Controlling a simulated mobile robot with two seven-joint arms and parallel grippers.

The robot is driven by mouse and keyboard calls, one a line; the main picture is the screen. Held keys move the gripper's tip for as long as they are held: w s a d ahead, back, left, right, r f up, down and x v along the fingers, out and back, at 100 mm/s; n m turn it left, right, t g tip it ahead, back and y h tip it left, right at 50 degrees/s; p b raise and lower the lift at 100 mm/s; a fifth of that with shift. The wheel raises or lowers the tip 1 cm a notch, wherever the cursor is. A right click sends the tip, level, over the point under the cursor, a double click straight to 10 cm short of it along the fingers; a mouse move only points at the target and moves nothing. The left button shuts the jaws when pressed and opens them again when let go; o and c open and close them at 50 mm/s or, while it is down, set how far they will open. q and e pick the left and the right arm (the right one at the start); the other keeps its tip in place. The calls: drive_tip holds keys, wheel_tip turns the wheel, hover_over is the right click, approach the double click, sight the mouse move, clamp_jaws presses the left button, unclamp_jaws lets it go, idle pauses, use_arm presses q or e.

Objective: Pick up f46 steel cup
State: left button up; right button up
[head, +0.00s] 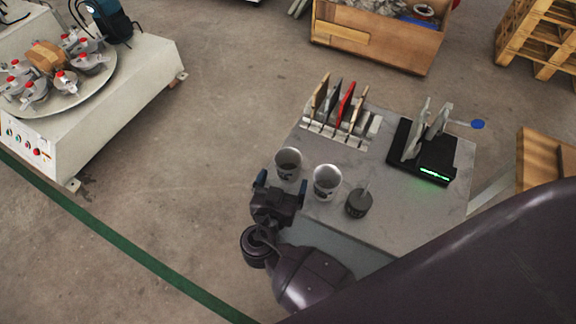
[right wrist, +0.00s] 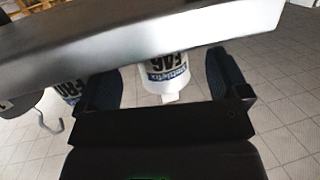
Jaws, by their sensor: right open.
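Two steel cups with printed labels stand on the grey table: one at the left edge (head: 288,160), another to its right (head: 326,180). I cannot tell their print apart in the head view. My right gripper (head: 282,182) is open at the near side of the left cup, its fingers pointing towards it. In the right wrist view a white label with dark letters, hard to read, shows on a cup (right wrist: 164,72) between the open fingers (right wrist: 165,85). A second labelled cup (right wrist: 68,88) is partly hidden at left. My left gripper is not in view.
Behind are a rack of upright tiles (head: 340,125) and a black device (head: 422,165) with green lights. A wide grey bar crosses the right wrist view. Floor left of the table is clear.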

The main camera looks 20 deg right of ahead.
sight(285, 178)
drive_tip(key=x, duration=0.5)
drive_tip(key=shift+f, duration=0.1)
drive_tip(key=c, duration=1)
drive_tip(key=shift+c, duration=0.2)
drive_tip(key=shift+w, duration=0.1)
